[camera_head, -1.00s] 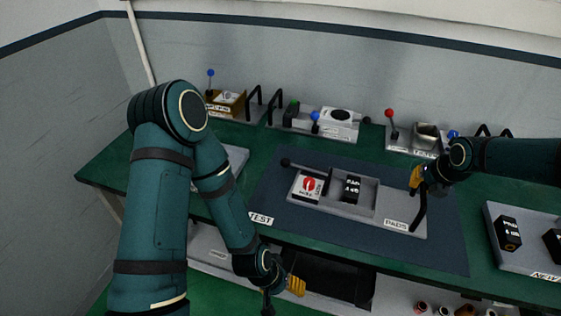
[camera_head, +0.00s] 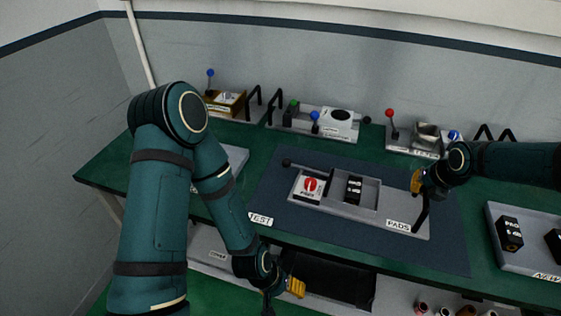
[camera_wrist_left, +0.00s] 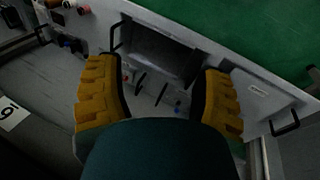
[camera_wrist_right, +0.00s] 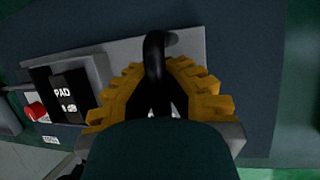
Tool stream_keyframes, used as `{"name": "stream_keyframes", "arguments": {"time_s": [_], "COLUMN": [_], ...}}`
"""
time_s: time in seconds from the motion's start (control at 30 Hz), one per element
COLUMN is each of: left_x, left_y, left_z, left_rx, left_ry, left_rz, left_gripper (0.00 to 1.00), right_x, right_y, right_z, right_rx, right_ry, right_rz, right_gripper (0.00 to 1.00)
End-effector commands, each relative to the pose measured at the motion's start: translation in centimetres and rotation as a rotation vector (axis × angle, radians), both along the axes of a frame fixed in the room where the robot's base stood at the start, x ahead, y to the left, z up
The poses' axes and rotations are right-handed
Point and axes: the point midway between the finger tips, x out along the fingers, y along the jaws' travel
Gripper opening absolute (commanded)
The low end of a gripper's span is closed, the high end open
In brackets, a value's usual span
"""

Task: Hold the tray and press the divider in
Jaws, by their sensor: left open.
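The grey tray labelled PADS (camera_head: 408,214) lies on the dark blue mat in the middle of the bench. It holds a white block with a red mark (camera_head: 308,187) and a black PAD block (camera_head: 354,189). A black lever (camera_head: 305,166) lies along its back left. I cannot tell which part is the divider. My right gripper (camera_head: 418,182) is shut on the tray's black handle at the right end; the handle stands between the fingers in the right wrist view (camera_wrist_right: 158,55). My left gripper (camera_head: 284,292) is open and empty, low before the bench front.
The dark blue mat (camera_head: 445,245) has bare room around the tray. A grey tray with black blocks (camera_head: 525,255) lies at the right. Several units with coloured levers (camera_head: 335,122) stand along the back. A dark open compartment (camera_wrist_left: 165,55) lies below the bench top.

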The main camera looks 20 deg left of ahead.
Motion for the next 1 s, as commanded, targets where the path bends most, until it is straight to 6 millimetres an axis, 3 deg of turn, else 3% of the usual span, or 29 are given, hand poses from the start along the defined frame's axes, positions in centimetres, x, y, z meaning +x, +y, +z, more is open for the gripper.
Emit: {"name": "stream_keyframes", "arguments": {"time_s": [0.33, 0.37, 0.53, 0.67, 0.83, 1.0], "left_x": [0.0, 0.0, 0.2, 0.4, 0.2, 2.0], "left_y": [0.0, 0.0, 0.4, 1.3, 2.9, 4.0], "left_z": [0.0, 0.0, 0.7, 2.6, 6.5, 10.3], "left_rx": [0.0, 0.0, 0.005, 0.008, -0.011, -0.038], "left_ry": [0.0, 0.0, -0.003, -0.006, -0.017, -0.044], "left_rz": [0.0, 0.0, -0.042, -0.163, -0.397, -0.473], "left_gripper": [0.67, 0.62, 0.02, 0.0, 0.0, 0.0], "right_x": [0.1, 0.0, 0.0, 0.1, 0.1, 0.1], "right_y": [0.3, 0.2, 0.2, 0.2, 0.2, 0.2], "right_z": [0.1, 0.1, 0.1, 0.1, 0.1, 0.1], "right_rx": [0.001, 0.001, 0.001, 0.001, 0.001, 0.0], "right_ry": [-0.003, -0.003, -0.002, -0.002, -0.002, -0.002], "right_rz": [0.002, 0.002, 0.001, 0.001, 0.001, 0.001], "right_gripper": [0.0, 0.0, 0.0, 0.0, 0.0, 0.0]}}
